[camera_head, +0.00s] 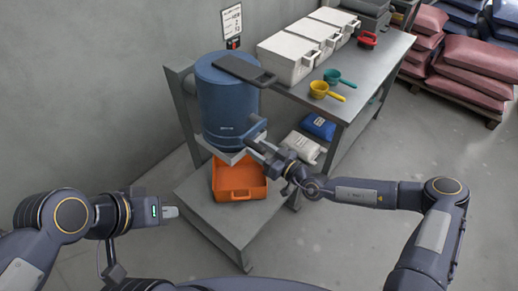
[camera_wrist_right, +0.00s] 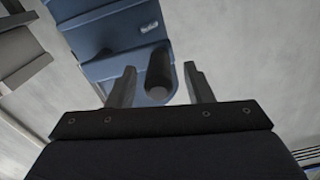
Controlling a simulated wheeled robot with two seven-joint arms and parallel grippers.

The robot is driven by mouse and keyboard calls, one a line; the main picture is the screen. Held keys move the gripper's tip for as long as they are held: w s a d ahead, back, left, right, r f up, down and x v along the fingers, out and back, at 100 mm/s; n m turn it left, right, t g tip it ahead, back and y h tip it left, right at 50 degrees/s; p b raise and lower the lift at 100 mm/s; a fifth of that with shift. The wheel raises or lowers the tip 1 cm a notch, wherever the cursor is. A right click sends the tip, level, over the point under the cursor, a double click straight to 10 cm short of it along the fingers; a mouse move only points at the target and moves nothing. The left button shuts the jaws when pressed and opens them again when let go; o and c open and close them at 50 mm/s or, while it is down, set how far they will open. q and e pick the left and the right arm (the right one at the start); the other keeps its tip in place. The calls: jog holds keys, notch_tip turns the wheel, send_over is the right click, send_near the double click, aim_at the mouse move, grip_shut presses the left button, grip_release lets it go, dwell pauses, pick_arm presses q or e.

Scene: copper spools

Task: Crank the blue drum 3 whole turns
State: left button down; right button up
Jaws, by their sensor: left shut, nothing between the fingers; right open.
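The blue drum (camera_head: 226,100) stands upright in a grey frame, with a dark flat plate (camera_head: 244,70) at its top. A blue crank arm sticks out low on its right side. In the right wrist view the drum (camera_wrist_right: 105,35) fills the upper left, and a dark round crank knob (camera_wrist_right: 159,75) stands between the fingers of my right gripper (camera_wrist_right: 160,85). That gripper is open around the knob, with a gap visible on each side. My left gripper (camera_head: 172,212) is shut and empty, left of the stand.
An orange bin (camera_head: 238,181) sits on the low platform under the drum. A metal bench (camera_head: 352,97) to the right carries white boxes (camera_head: 290,55), a yellow scoop (camera_head: 322,89) and a teal scoop (camera_head: 334,76). Bags lie on its lower shelf. Floor is open at front right.

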jog(key=b+v, duration=0.1)
jog(key=v, duration=0.6)
jog(key=shift+b, duration=0.35)
jog(key=shift+s+d, duration=0.1)
